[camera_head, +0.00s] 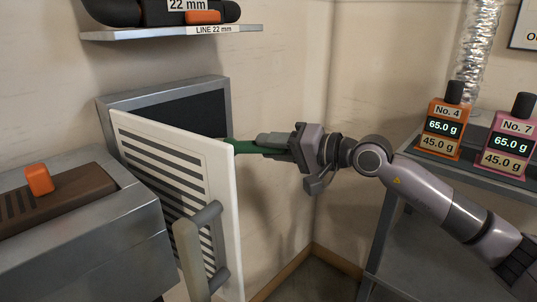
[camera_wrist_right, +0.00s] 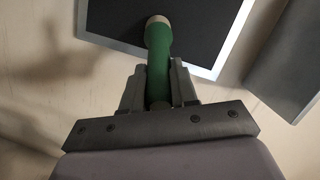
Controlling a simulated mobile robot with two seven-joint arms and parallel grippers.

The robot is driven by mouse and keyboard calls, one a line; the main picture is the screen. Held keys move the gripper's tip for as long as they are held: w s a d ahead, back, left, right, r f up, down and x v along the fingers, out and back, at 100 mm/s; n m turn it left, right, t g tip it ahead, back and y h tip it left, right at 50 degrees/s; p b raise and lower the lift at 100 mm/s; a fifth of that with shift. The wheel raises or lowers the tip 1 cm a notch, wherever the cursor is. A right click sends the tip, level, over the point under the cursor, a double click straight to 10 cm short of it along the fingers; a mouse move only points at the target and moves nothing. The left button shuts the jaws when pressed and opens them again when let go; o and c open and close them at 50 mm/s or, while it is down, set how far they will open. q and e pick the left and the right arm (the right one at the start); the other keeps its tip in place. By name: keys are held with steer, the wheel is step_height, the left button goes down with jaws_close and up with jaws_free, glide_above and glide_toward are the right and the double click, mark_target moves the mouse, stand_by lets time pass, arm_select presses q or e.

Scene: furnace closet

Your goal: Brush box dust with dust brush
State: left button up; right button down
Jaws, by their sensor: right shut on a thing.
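My right gripper (camera_head: 272,141) is shut on the green handle of the dust brush (camera_head: 243,147). The handle points left, toward the open front of a grey-framed box (camera_head: 165,88) on the wall, and its far end goes behind the white louvred door (camera_head: 229,190). In the right wrist view the green handle (camera_wrist_right: 158,52) lies between the fingers, and its pale round end is over the dark panel (camera_wrist_right: 205,35) of the box. The bristles cannot be made out. No dust can be made out on the dark panel. My left gripper is not in view.
The door stands open, with a thick handle (camera_head: 190,258) on its face. A grey metal unit with an orange knob (camera_head: 39,179) stands at left. A shelf (camera_head: 180,32) hangs above the box. Orange (camera_head: 441,128) and pink (camera_head: 508,140) bottles stand on the right rack.

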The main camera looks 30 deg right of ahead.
stand_by(0.3)
steer(key=shift+s+a+p, duration=0.2)
steer(key=shift+a+p, duration=0.05)
steer(key=shift+a, duration=0.25)
steer(key=shift+s+a+p, duration=0.15)
steer(key=shift+a+p, duration=0.1)
steer(key=shift+a, duration=0.25)
steer(key=shift+s+a, duration=0.2)
steer(key=shift+a, duration=0.4)
steer(key=shift+s+a, duration=0.2)
steer(key=shift+a, duration=0.35)
steer(key=shift+w+d+f+b, duration=0.1)
steer(key=shift+w+d+b, duration=0.15)
steer(key=shift+d, duration=0.25)
steer(key=shift+w+d+b, duration=0.1)
steer(key=shift+d+b, duration=0.25)
steer(key=shift+d, duration=0.15)
steer(key=shift+w+d+b, duration=0.15)
steer(key=shift+d+b, duration=0.85)
steer(key=shift+d, duration=0.35)
steer(key=shift+w+a, duration=0.15)
steer(key=shift+w, duration=0.15)
steer(key=shift+a, duration=0.1)
